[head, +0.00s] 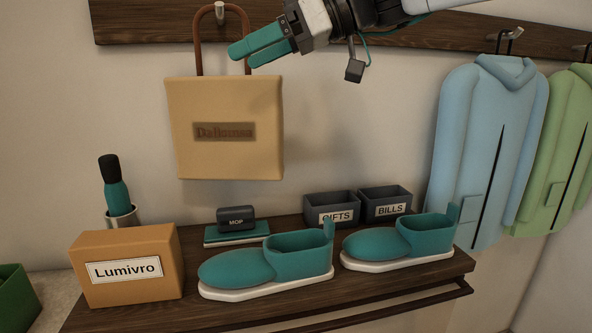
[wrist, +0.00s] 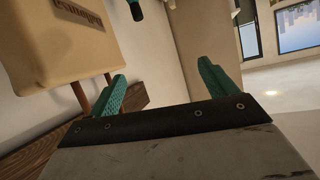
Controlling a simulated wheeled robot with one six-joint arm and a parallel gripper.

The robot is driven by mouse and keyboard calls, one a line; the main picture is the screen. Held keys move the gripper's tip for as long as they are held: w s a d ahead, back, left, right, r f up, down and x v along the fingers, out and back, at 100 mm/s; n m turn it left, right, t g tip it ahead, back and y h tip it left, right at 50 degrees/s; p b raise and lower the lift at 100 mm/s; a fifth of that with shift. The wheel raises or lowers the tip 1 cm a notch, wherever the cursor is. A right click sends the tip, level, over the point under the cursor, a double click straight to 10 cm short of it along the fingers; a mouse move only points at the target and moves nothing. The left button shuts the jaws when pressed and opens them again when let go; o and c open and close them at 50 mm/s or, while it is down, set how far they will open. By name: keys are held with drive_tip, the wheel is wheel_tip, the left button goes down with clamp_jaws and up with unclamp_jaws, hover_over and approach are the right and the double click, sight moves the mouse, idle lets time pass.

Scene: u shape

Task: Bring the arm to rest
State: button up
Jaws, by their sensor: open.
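My gripper (head: 238,54) is at the top of the head view, with teal fingers pointing left. It is in front of the handle of the tan bag (head: 225,140), which hangs from a hook on the wall rail. In the wrist view my gripper (wrist: 162,85) shows two teal fingers spread apart with nothing between them. The bag (wrist: 55,45) is at the upper left there, upside down in the picture. Whether the fingers touch the bag's handle cannot be told.
A wooden shelf (head: 375,296) below holds two teal shoes (head: 268,266) (head: 402,241), an orange Lumivro box (head: 126,240), a mop block (head: 236,220), and bins marked GIFTS (head: 331,207) and BILLS (head: 386,203). Blue (head: 487,130) and green (head: 561,150) jackets hang right.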

drive_tip(key=s+d+f+m+h, duration=0.3)
drive_tip(key=d+f+m, duration=0.2)
drive_tip(key=d+f, duration=0.3)
drive_tip(key=s+d+f+m+h, duration=0.4)
drive_tip(key=d+f+m, duration=0.1)
drive_tip(key=f, duration=0.5)
drive_tip(key=s+d+f+m+h, duration=0.3)
drive_tip(key=s+d+f, duration=0.4)
drive_tip(key=d, duration=0.2)
drive_tip(key=s+d+f+m+t+h, duration=0.1)
drive_tip(key=s+d+f+m+h, duration=0.2)
drive_tip(key=s+d+f, duration=0.3)
drive_tip(key=s+d, duration=0.2)
drive_tip(key=d, duration=0.2)
drive_tip(key=shift+d+f, duration=0.2)
drive_tip(key=shift+f, duration=0.15)
drive_tip(key=shift+s, duration=0.1)
